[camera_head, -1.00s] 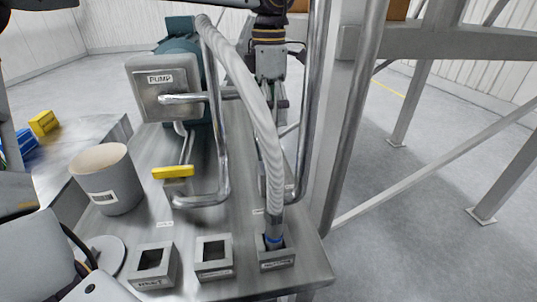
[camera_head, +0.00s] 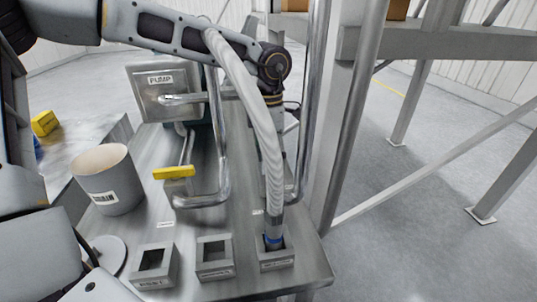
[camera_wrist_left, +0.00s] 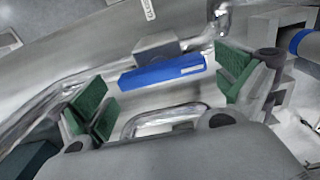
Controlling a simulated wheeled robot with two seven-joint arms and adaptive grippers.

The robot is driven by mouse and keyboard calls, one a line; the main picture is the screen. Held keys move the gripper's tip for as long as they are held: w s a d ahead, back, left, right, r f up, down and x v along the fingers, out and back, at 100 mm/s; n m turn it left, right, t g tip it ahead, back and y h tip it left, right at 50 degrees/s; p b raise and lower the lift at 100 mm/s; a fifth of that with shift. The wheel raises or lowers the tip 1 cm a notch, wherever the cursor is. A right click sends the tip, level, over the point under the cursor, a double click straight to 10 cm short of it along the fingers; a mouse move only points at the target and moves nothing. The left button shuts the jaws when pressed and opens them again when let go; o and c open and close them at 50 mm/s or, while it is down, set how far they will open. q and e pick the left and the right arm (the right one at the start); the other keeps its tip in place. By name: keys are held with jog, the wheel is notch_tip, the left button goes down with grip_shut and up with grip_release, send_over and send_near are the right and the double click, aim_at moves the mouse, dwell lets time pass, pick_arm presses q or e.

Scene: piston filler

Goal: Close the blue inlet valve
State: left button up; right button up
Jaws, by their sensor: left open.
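The blue inlet valve handle (camera_wrist_left: 162,75) shows in the left wrist view as a blue bar with a pale label, on a metal block at a pipe. My left gripper (camera_wrist_left: 165,90) is open, its green-padded fingers on either side of the handle with gaps at both ends. In the head view my left arm comes in across the top and bends down behind the ribbed hose (camera_head: 258,110). Its fingertips and the blue handle are hidden there. My right gripper is not in view.
A yellow valve handle (camera_head: 174,172) sits on the pipe left of the hose. The pump (camera_head: 160,92) stands behind it. A grey bucket (camera_head: 106,182) and square sockets (camera_head: 214,258) are on the metal table. The hose's lower end stands in the right socket. A steel frame rises at the right.

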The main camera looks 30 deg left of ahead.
pick_arm(q)
jog(key=shift+f, duration=0.25)
jog(key=shift+c, duration=0.3)
jog(key=c, duration=0.7)
